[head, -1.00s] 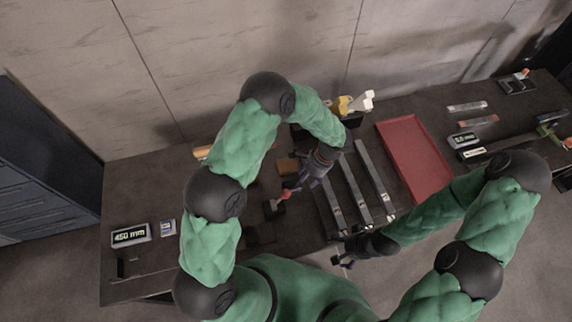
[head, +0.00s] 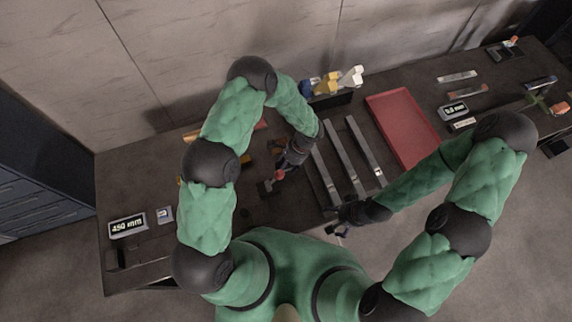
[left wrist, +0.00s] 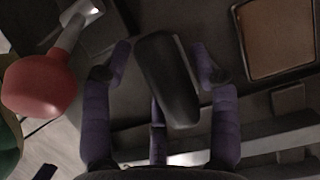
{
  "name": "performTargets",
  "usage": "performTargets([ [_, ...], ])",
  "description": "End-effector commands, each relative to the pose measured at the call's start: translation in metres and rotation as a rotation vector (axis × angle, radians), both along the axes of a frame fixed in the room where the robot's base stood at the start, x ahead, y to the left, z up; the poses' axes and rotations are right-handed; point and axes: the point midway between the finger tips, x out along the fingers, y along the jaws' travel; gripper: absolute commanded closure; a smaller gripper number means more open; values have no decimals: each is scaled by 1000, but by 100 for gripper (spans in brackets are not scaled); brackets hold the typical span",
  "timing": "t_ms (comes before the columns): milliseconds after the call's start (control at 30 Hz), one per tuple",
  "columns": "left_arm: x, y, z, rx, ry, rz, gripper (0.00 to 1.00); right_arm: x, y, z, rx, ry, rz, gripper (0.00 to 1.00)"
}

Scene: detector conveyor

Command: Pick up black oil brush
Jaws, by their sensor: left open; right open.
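A black elongated rounded piece (left wrist: 168,80), which looks like the black oil brush, lies between the fingers of my left gripper (left wrist: 162,62) in the left wrist view. The fingers stand apart on both sides of it, and I cannot tell whether they touch it. In the head view my left gripper (head: 284,166) is low over the table's middle-left part, and the brush is not clear there. My right gripper (head: 338,229) is open and empty near the table's front edge.
A red-knobbed tool (left wrist: 38,88) is close left of my left gripper. Metal bars (head: 343,158) and a red tray (head: 402,130) lie to the right. A display reading 450 mm (head: 128,226) stands at the left.

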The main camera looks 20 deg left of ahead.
Motion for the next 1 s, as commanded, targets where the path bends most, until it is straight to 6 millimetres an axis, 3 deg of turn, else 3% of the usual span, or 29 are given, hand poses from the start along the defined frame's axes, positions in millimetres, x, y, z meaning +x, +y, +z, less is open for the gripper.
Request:
performTargets([
  [133,-3,4,-14,-1,0,1,39,0,0,1,0,0,0,8],
  [400,-3,5,-16,-1,-3,1,39,0,0,1,0,0,0,8],
  [600,-3,5,-16,-1,-1,1,89,0,0,1,0,0,0,8],
  [1000,-3,5,-13,-1,-3,1,90,0,0,0,0,0,0,8],
])
